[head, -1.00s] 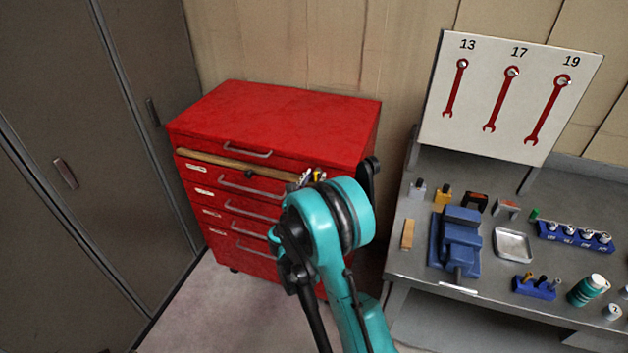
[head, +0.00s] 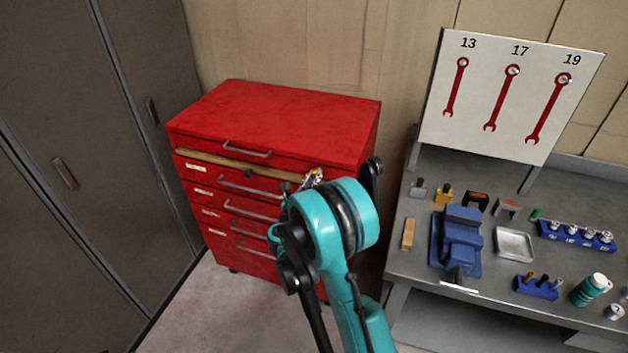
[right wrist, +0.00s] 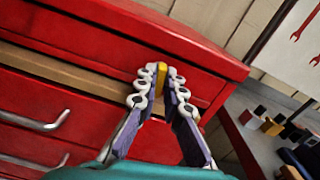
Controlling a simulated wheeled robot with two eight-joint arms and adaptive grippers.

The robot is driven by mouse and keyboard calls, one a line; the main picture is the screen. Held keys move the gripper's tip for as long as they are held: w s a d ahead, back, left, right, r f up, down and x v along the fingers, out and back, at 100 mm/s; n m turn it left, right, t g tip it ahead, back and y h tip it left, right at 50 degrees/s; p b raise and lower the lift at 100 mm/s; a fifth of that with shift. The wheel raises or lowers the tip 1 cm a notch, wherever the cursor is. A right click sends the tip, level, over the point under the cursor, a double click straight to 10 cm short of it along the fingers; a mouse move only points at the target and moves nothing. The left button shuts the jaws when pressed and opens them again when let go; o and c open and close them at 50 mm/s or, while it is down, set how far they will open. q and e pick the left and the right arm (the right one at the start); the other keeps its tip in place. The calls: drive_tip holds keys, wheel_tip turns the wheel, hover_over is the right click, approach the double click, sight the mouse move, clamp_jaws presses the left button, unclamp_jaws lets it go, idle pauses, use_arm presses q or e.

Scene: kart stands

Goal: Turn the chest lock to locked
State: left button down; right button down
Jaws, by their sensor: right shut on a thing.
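The red tool chest (head: 270,120) stands against the wall in the head view. My right gripper (head: 313,180) is at the upper right of its front, mostly hidden behind my own teal arm. In the right wrist view my right gripper (right wrist: 158,90) is shut on the chest lock's small yellow key or knob (right wrist: 161,76), with one finger on each side. The lock's face and any marks around it are hidden by the fingers, so I cannot read its setting. My left gripper is not in view.
Drawers with grey handles (head: 252,189) fill the chest front below a wooden strip (head: 225,163). A grey workbench (head: 410,268) with a blue vise (head: 457,240) and a wrench board (head: 505,100) is at the right. Grey lockers (head: 85,150) are at the left.

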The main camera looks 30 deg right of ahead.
drive_tip(key=shift+w+a+f+n+b, duration=0.1)
drive_tip(key=shift+n+b, duration=0.95)
drive_tip(key=shift+n, duration=2.85)
drive_tip(key=shift+f+n+b, duration=0.1)
drive_tip(key=shift+n+b, duration=0.95)
drive_tip(key=shift+n, duration=2.85)
drive_tip(key=c, duration=1.6)
unclamp_jaws()
drive_tip(key=shift+c, duration=0.2)
drive_tip(key=v, duration=1.2)
